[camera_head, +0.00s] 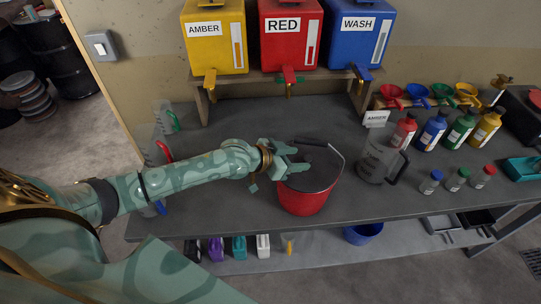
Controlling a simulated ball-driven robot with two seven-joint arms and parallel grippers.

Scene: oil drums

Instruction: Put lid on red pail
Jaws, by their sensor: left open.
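The red pail (304,200) stands upright on the grey bench, right of centre, with its thin handle raised at the right side. Its top shows a dark grey round surface (322,168); I cannot tell whether this is a lid or the pail's dark inside. No separate lid is clearly visible elsewhere. My left gripper (290,160) is open, with its fingers at the pail's left rim and over part of its top. I cannot tell if the fingers touch it. My right gripper is not in view.
Coloured bottles (432,132) and small jars (457,180) stand farther right. Amber, red (290,35) and wash tanks sit on a shelf behind. The bench between shelf and pail is clear.

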